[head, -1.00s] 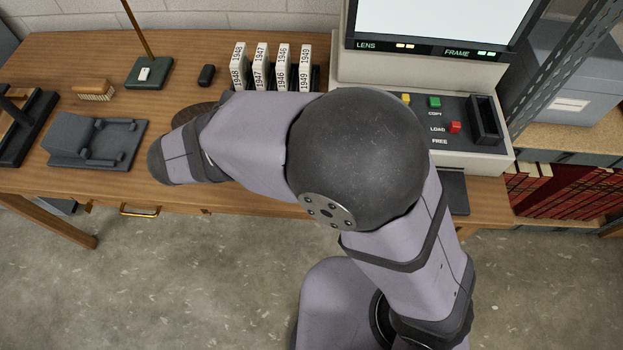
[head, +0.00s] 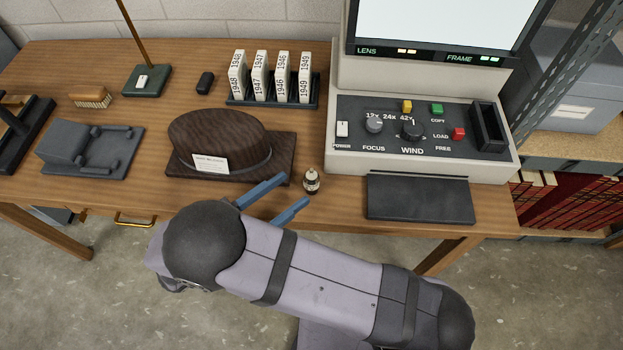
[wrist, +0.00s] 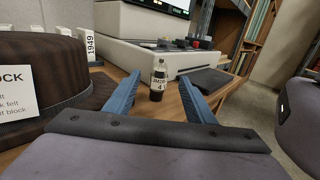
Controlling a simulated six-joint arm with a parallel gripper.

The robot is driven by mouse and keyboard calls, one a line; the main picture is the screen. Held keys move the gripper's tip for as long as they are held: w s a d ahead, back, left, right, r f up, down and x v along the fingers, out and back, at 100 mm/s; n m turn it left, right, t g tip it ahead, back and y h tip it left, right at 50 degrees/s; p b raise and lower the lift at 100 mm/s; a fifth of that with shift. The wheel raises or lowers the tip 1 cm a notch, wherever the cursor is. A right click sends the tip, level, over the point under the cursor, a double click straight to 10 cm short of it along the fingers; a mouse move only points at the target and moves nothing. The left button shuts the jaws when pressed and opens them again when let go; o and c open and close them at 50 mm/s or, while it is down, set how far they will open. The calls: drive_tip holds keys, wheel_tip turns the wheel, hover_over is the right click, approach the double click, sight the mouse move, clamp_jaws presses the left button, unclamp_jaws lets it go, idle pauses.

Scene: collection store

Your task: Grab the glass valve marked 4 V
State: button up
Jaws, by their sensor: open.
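The glass valve (head: 311,181) stands upright on the wooden desk, near its front edge, right of the brown hat block. In the wrist view the valve (wrist: 158,84) shows a white label with a 4 and a dark base. My gripper (head: 296,189) is open, its two blue fingers pointing at the valve from the front left. In the wrist view the fingertips (wrist: 162,80) lie to either side of the valve in the picture. I cannot tell whether the valve is between the fingers or just beyond them. Nothing is held.
The brown hat block (head: 220,140) stands close to the left finger. A film reader (head: 420,140) with a dark front pad (head: 420,198) is to the right. A rack of year-marked boxes (head: 272,103) stands behind. A grey cradle (head: 92,150) lies at left.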

sight(306, 185)
wheel_tip(306, 185, down, 2)
drive_tip(key=shift+f, duration=0.1)
drive_tip(key=shift+r+p+x, duration=0.15)
drive_tip(key=shift+p+x, duration=0.35)
drive_tip(key=shift+x, duration=0.95)
drive_tip(key=shift+r+p+x, duration=0.1)
drive_tip(key=shift+p+x, duration=0.35)
drive_tip(key=shift+x, duration=1.8)
drive_tip(key=shift+f, duration=0.1)
drive_tip(key=c, duration=1.1)
